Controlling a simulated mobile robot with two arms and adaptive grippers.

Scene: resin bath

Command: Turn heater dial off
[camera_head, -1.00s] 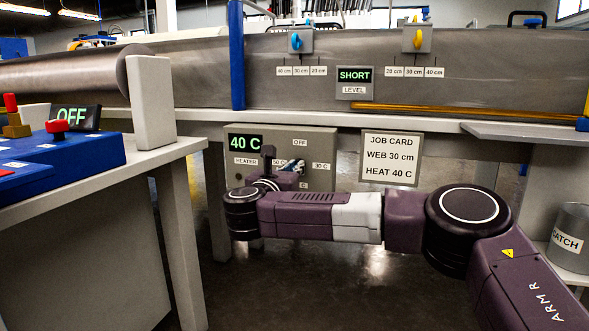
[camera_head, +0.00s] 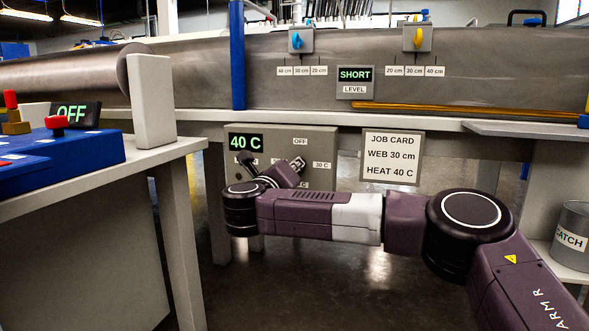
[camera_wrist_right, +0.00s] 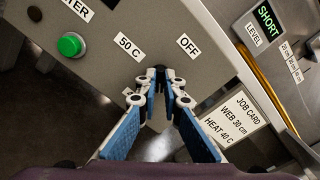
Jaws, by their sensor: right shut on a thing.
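The heater box (camera_head: 325,147) is a grey panel under the bench edge, with its display (camera_head: 246,142) reading 40 C. Its OFF label (camera_head: 300,141) and 30 C label (camera_head: 322,165) show beside my right gripper (camera_head: 272,164), which is at the panel face. In the right wrist view my right gripper (camera_wrist_right: 160,92) is closed in on the dark heater dial, mostly hidden between the fingers. The OFF label (camera_wrist_right: 188,45) and 50 C label (camera_wrist_right: 129,46) lie just beyond the fingertips. My left gripper is not in view.
A job card (camera_head: 391,157) reading HEAT 40 C hangs right of the box. A green button (camera_wrist_right: 71,44) sits on the panel. The bench (camera_head: 190,150) on the left and a catch bucket (camera_head: 570,235) flank the open floor.

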